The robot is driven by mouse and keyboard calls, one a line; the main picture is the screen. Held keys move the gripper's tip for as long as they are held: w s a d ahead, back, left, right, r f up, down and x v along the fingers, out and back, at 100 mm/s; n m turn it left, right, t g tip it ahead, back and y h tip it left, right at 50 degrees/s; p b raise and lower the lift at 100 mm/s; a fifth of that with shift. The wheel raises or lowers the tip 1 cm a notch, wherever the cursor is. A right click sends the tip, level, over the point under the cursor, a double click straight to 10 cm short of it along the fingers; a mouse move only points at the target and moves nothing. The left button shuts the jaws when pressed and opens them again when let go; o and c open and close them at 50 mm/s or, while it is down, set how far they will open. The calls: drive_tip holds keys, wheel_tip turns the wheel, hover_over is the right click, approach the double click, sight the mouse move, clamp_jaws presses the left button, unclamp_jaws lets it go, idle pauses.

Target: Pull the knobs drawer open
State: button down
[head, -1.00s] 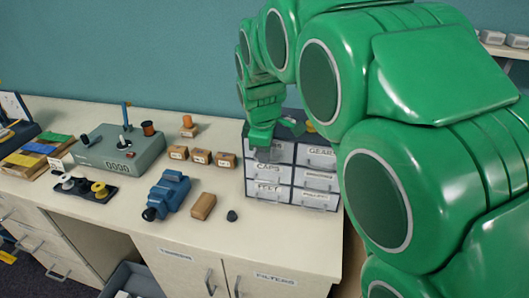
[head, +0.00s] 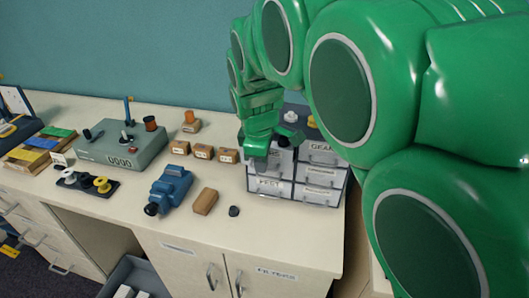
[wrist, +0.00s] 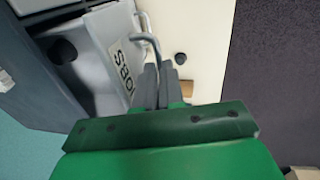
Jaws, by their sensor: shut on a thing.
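The small drawer cabinet (head: 343,185) stands on the counter, with labelled drawers in two columns. Its top left drawer, the knobs drawer (head: 272,160), sticks out from the front. In the wrist view the drawer (wrist: 97,60) shows a pale open inside with a dark round knob (wrist: 62,50) in it, and its label (wrist: 126,65) is upside down and partly covered. My gripper (head: 257,150) is at this drawer's front. In the wrist view my gripper's fingers (wrist: 158,85) are closed on the drawer's wire handle (wrist: 149,38). The fingers hide part of the handle.
In front of the cabinet lie a small dark piece (head: 234,211), a wooden block (head: 205,202) and a blue device (head: 168,190). Several labelled little boxes (head: 203,152) stand left of the cabinet. Clear counter lies before the lower drawers. My arm hides the right side.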

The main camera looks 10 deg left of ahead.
drive_tip(key=s, duration=0.4)
drive_tip(key=shift+s+r, duration=0.1)
drive_tip(key=shift+s, duration=0.15)
drive_tip(key=c, duration=1.5)
unclamp_jaws()
drive_tip(key=r, duration=0.2)
drive_tip(key=s+r, duration=0.1)
drive_tip(key=r, duration=0.4)
drive_tip(key=shift+s+r, duration=0.2)
drive_tip(key=shift+r, duration=0.1)
drive_tip(key=shift+d, duration=0.15)
